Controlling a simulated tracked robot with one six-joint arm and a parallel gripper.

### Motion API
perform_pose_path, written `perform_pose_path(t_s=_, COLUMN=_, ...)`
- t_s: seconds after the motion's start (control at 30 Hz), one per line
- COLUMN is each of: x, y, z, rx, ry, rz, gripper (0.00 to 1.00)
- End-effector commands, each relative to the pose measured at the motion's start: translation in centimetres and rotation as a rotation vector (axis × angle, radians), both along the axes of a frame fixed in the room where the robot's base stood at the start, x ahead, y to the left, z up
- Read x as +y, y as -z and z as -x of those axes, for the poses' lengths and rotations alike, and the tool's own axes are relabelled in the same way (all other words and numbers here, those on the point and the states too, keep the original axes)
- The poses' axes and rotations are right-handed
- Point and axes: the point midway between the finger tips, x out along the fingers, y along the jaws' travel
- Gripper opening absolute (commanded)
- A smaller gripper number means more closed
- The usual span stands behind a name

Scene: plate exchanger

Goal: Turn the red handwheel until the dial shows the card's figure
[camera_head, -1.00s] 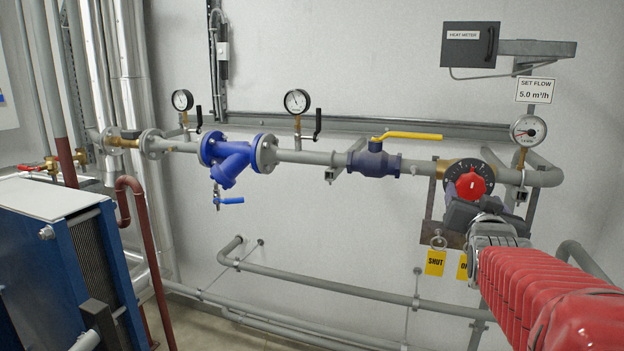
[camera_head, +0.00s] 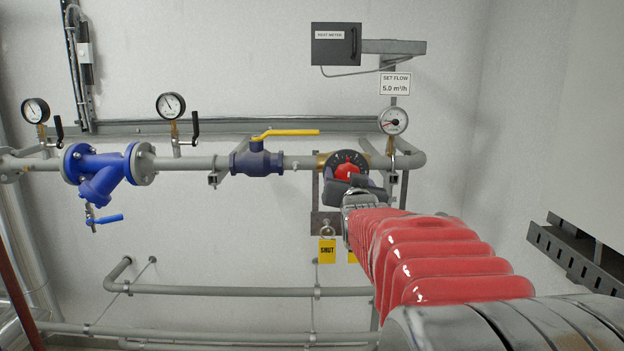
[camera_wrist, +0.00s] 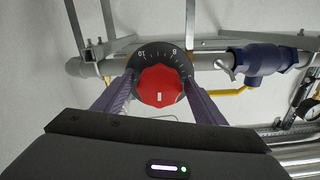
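The red handwheel (camera_head: 346,172) sits on a black scale plate on the grey pipe. In the wrist view the handwheel (camera_wrist: 160,86) faces me, with a white mark low on its face and "10" on the plate at upper left. My gripper (camera_wrist: 160,80) looks open, with one finger on each side of the handwheel; whether they touch it is unclear. In the head view my gripper (camera_head: 358,186) covers the wheel's lower part. The card (camera_head: 395,84) reads "SET FLOW 5.0 m³/h". The round dial (camera_head: 393,120) below it has a red needle pointing left; its figures are too small to read.
A blue valve with a yellow lever (camera_head: 258,160) stands left of the handwheel. A yellow "SHUT" tag (camera_head: 327,251) hangs below it. The heat meter box (camera_head: 336,44) is above. A dark slotted rail (camera_head: 570,255) is at right. Lower pipes (camera_head: 230,290) run along the wall.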

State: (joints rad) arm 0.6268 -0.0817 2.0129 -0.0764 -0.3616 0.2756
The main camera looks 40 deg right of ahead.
Motion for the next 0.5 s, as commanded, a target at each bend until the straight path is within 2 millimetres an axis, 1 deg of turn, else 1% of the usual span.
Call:
perform_pose_path(t_s=0.03, x=0.01, y=0.01, z=0.01, rx=0.000, ry=0.000, rz=0.000, gripper=0.61)
perform_pose_path(t_s=0.07, x=0.01, y=0.01, z=0.01, rx=0.000, ry=0.000, rz=0.000, gripper=0.58)
perform_pose_path(t_s=0.5, x=-0.01, y=0.03, z=0.03, rx=0.000, ry=0.000, rz=0.000, gripper=0.28)
